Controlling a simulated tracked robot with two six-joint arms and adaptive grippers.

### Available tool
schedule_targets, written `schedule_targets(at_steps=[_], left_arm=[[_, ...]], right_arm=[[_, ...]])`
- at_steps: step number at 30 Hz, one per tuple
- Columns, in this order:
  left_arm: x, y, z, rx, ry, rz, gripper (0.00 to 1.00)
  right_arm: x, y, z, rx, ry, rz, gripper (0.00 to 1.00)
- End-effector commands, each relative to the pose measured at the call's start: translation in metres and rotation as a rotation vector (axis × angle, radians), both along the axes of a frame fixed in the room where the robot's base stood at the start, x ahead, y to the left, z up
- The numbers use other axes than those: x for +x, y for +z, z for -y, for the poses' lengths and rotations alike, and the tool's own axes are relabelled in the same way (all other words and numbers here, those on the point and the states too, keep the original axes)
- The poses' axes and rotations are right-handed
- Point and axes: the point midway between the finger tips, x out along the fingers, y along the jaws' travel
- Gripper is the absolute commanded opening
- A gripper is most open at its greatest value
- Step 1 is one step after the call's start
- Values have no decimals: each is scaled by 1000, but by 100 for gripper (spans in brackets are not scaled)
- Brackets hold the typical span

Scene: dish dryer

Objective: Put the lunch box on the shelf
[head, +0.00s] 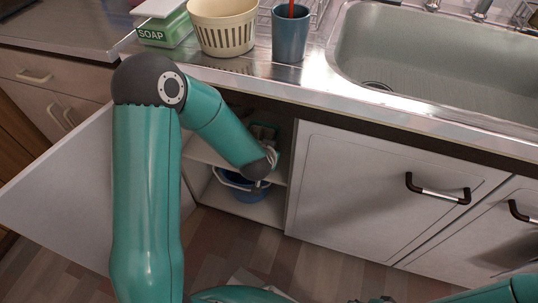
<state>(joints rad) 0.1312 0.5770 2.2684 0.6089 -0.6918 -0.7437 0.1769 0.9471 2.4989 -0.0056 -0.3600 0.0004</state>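My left arm bends over the counter edge and reaches into the open lower cabinet. Its gripper (263,133) is a small dark shape above the cabinet shelf (203,151), partly hidden by my own forearm and wrist. I cannot tell whether its fingers are open or shut. I cannot clearly make out the lunch box; anything at the gripper is too small and shaded to name. My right arm shows only as teal pieces along the bottom edge, and its gripper is out of view.
The open cabinet door (70,190) stands at left. A blue bucket (240,187) sits below the shelf. A closed door (385,195) is to the right. On the counter stand a soap box (163,27), a cream basket (222,28) and a blue cup (290,38), beside the sink (440,65).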

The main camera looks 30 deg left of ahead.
Motion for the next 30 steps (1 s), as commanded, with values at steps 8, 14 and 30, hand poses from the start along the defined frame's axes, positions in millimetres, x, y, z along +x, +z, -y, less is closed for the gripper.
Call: schedule_targets(at_steps=[8,14,30], left_arm=[[1,0,0,0,-2,2,0],[0,-2,-1,0,1,0,19],[-7,8,0,0,4,0,31]], right_arm=[[0,-1,0,0,0,1,31],[0,-2,0,0,0,1,31],[0,4,0,0,0,1,31]])
